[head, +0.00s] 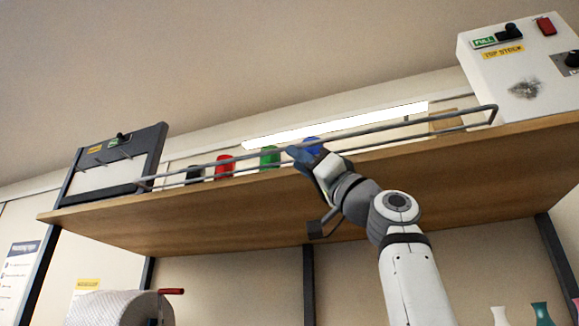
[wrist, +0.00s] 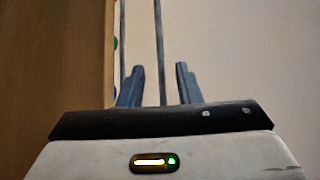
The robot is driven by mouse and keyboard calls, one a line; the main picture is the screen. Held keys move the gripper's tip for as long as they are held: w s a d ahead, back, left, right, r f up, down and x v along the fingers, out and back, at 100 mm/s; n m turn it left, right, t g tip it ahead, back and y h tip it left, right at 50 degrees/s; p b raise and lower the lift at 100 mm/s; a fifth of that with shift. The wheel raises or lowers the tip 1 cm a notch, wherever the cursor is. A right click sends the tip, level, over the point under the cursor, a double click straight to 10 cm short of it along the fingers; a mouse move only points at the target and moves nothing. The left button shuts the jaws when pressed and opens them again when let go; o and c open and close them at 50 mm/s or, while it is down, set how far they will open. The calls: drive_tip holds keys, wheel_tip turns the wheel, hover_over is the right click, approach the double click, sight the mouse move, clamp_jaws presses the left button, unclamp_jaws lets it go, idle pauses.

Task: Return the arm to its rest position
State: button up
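My arm reaches up to the front edge of a high wooden shelf. My gripper (wrist: 158,84) shows in the wrist view with its two grey fingers apart and nothing between them but the view of a rail and the wall behind. In the head view my gripper (head: 298,153) is at the shelf's front rail, just in front of a blue object (head: 312,145). It partly hides that object. I cannot tell whether the fingers touch the rail.
The wooden shelf (head: 200,215) has a metal guard rail (head: 400,125) along its front. Green (head: 270,157), red (head: 224,166) and dark (head: 194,174) objects stand behind it. A white control box (head: 515,75) is at right, a dark-framed panel (head: 110,165) at left. A paper roll (head: 115,308) sits below.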

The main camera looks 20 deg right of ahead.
drive_tip(key=shift+s+d+f, duration=0.3)
drive_tip(key=shift+d+f, duration=0.05)
drive_tip(key=shift+f, duration=0.1)
idle(0.4)
